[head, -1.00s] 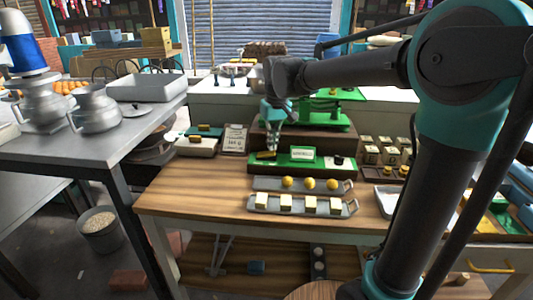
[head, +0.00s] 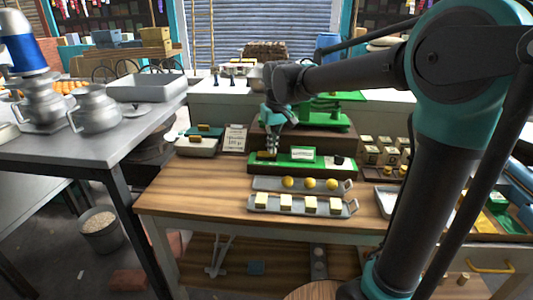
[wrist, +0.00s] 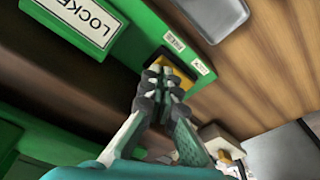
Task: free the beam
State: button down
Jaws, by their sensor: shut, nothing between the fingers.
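A green balance (head: 325,117) stands on a dark wooden box; I take its upper arm as the beam, partly hidden behind my arm. A green strip (head: 318,165) runs along the box's front and carries a white plate (head: 303,153), which reads "LOCKE…" in the wrist view (wrist: 82,20). A dark and yellow block (wrist: 174,66) sits at the strip's left end. My gripper (wrist: 162,80) is shut and empty, its fingertips at the block's edge; I cannot tell if they touch. In the head view my gripper (head: 271,150) is over the strip's left end.
In front lie a grey tray with yellow balls (head: 309,183) and one with several butter-like blocks (head: 285,202). Small boxes (head: 371,154) stand right. The table's front left is clear.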

jog(key=shift+f, duration=0.15)
jog(key=shift+r, duration=3.55)
